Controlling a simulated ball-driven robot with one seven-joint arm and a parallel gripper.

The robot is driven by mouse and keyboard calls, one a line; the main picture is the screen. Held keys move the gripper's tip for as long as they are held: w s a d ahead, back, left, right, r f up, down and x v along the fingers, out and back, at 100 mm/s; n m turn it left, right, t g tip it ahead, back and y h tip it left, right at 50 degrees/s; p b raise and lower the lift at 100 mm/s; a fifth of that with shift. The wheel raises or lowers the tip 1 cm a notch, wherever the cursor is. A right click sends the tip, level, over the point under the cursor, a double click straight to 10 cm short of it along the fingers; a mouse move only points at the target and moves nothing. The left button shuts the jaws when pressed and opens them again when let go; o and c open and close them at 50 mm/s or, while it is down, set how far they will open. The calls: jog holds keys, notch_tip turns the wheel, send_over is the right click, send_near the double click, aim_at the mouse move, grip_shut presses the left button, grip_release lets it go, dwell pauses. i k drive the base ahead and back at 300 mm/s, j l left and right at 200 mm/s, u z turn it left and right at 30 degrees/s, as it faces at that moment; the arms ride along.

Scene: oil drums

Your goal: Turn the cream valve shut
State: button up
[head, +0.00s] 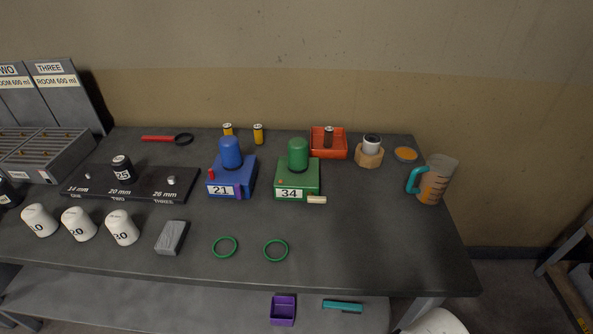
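A small cream handle (316,200), which looks like the cream valve, sticks out at the lower front right of the green box (311,178). It lies roughly level and points right; whether the valve is open or shut is not clear. The green box bears a green dome (298,154), a label reading 34 and a small orange spot on its front. A blue box (243,178) labelled 21, with a blue dome (230,152) and a red knob (211,173), stands to its left. My gripper is not in view.
Two green rings (225,257) and a grey block (172,237) lie toward the table's front. A measuring jug (436,180) with orange contents stands near the right edge. An orange tray (328,154) and wooden holder (369,160) sit behind. The front right table is clear.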

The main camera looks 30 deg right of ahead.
aim_at(311, 198)
jog(key=j+z, duration=0.15)
jog(key=z, duration=0.25)
jog(key=k+j+z, duration=0.15)
jog(key=z, duration=0.25)
jog(key=j+z, duration=0.1)
jog(key=z, duration=0.3)
jog(key=k+j+z, duration=0.1)
jog(key=z, duration=0.3)
jog(key=k, duration=0.25)
jog(key=i+j, duration=0.2)
jog(key=i, duration=0.3)
